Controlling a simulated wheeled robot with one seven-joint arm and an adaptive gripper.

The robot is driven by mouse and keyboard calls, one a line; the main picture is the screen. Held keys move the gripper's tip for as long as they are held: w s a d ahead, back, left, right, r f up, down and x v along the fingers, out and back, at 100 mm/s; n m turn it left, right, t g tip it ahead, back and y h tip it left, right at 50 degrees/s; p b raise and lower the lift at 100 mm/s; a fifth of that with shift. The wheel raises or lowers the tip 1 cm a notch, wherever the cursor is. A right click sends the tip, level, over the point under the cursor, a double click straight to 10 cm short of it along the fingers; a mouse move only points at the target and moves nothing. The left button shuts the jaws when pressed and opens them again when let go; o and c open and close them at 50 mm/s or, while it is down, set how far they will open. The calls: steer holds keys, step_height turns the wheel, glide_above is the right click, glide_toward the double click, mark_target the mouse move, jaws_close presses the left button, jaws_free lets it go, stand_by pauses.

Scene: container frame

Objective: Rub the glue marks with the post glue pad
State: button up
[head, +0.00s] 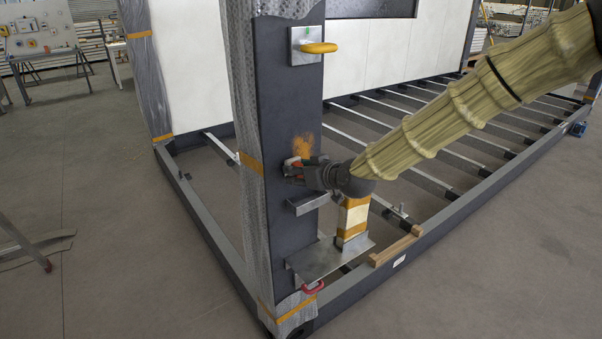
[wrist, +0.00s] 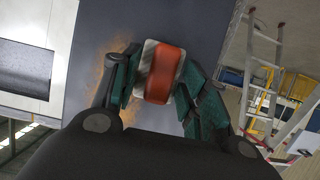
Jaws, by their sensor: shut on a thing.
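The post glue pad (head: 297,162) is a small red-orange block with a pale backing. My gripper (head: 291,170) is shut on it, in front of the dark post (head: 285,100). In the wrist view the pad (wrist: 165,72) sits between the green fingers of my gripper (wrist: 160,82). Orange-brown glue marks (head: 303,146) show on the post just above the pad. In the wrist view the glue marks (wrist: 100,62) spread left of the pad. The pad is at or very close to the post face; I cannot tell whether it touches. Its working face is hidden.
A yellow handle on a metal plate (head: 308,58) is higher on the post. A metal ledge (head: 308,203) juts out below my gripper. A taped upright piece (head: 352,218), a metal plate (head: 325,262) and a red handle (head: 313,287) are lower. A ladder (wrist: 268,75) stands at right.

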steer(key=shift+w+a, duration=0.3)
steer(key=shift+w, duration=0.15)
stand_by(0.4)
